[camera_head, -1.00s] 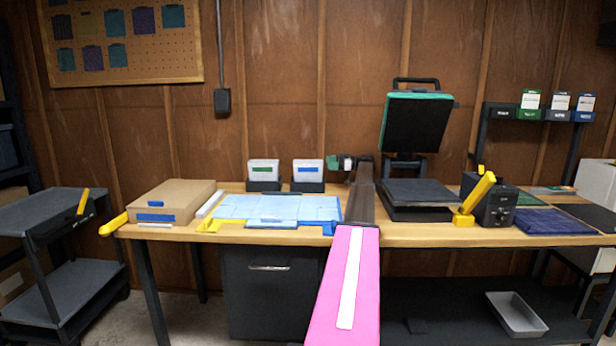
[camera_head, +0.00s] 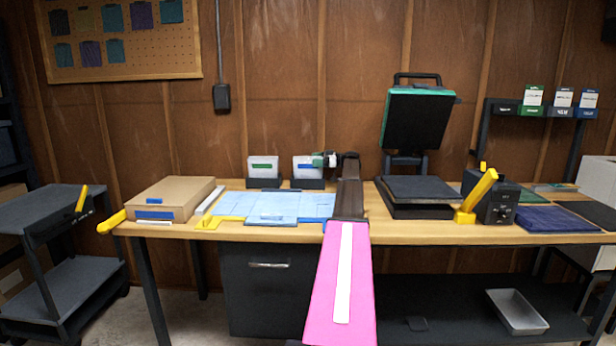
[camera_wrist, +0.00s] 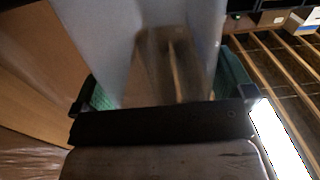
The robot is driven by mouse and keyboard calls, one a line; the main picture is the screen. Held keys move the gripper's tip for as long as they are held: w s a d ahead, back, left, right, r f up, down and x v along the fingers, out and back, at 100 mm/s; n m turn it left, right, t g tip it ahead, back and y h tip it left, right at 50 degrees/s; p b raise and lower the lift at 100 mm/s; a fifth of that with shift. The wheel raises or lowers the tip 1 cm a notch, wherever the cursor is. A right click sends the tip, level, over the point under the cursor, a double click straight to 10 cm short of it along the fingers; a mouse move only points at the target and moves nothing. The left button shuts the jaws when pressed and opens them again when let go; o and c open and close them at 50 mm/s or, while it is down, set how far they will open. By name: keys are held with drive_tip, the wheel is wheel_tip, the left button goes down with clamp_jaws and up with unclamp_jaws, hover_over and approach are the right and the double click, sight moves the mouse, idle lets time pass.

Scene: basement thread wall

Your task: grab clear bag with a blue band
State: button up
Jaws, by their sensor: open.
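The clear bag with a blue band (camera_head: 303,168) stands upright in a dark holder (camera_head: 307,184) at the back of the workbench. My gripper (camera_head: 324,160) is at the bag's right upper edge in the head view and partly covers it. In the wrist view my gripper (camera_wrist: 168,88) has its green fingers apart, with pale, see-through surfaces between and beyond them. I cannot tell there whether the fingers touch the bag.
A clear bag with a green band (camera_head: 263,168) stands in a similar holder to the left. A pale blue mat (camera_head: 270,206) lies in front. A heat press (camera_head: 418,190) stands right of my arm. A cardboard box (camera_head: 170,198) sits at the bench's left end.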

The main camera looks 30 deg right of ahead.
drive_tip(key=c, duration=1)
drive_tip(key=shift+c, duration=0.2)
